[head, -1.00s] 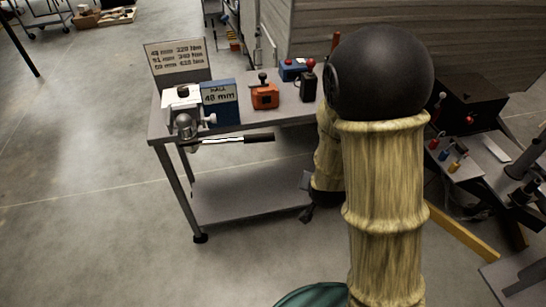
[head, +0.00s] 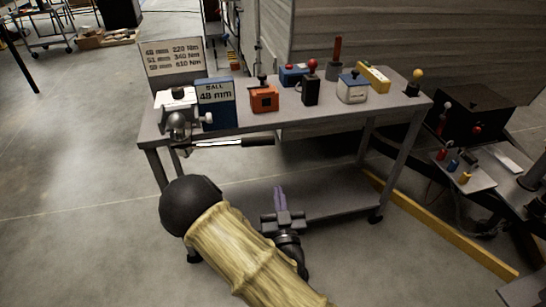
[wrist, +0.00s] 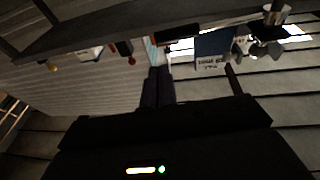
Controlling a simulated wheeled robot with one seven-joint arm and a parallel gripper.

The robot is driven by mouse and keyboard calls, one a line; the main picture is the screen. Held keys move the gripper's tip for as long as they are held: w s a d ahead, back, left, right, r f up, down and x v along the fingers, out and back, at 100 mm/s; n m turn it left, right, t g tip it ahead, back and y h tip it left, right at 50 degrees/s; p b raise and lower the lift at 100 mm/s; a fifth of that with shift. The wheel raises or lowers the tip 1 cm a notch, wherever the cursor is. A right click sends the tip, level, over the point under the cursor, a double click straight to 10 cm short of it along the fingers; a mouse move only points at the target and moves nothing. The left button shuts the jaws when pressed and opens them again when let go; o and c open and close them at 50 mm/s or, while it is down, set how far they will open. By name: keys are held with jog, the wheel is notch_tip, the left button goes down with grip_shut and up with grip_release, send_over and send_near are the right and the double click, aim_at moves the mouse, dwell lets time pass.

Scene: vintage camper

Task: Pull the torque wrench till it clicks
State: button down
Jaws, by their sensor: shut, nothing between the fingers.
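The torque wrench (head: 230,143) has a bright shaft and a dark grip. It lies roughly level along the front edge of the workbench, its left end at the metal ball fixture (head: 178,118). My gripper (head: 280,193) is below and in front of the bench top, a little right of the wrench grip and apart from it. Its two fingers are together and empty. In the wrist view, my fingers (wrist: 158,86) are closed, and a dark bar right of them looks like the wrench grip (wrist: 233,80). A blue card (head: 216,103) beside the fixture reads "BALL 48 mm".
A sign (head: 172,56) behind lists mm sizes with Nm values. The grey workbench (head: 330,118) also carries an orange box (head: 264,97), a black box with a red knob (head: 311,88) and a white-blue box (head: 352,88). A black cabinet (head: 477,105) stands right.

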aim_at(273, 144)
jog(key=shift+w, duration=0.1)
jog(key=x, duration=1.4)
jog(key=shift+d, duration=0.1)
jog(key=w+b, duration=0.1)
jog(key=w, duration=0.2)
jog(key=shift+w, duration=0.2)
jog(key=shift+r, duration=0.25)
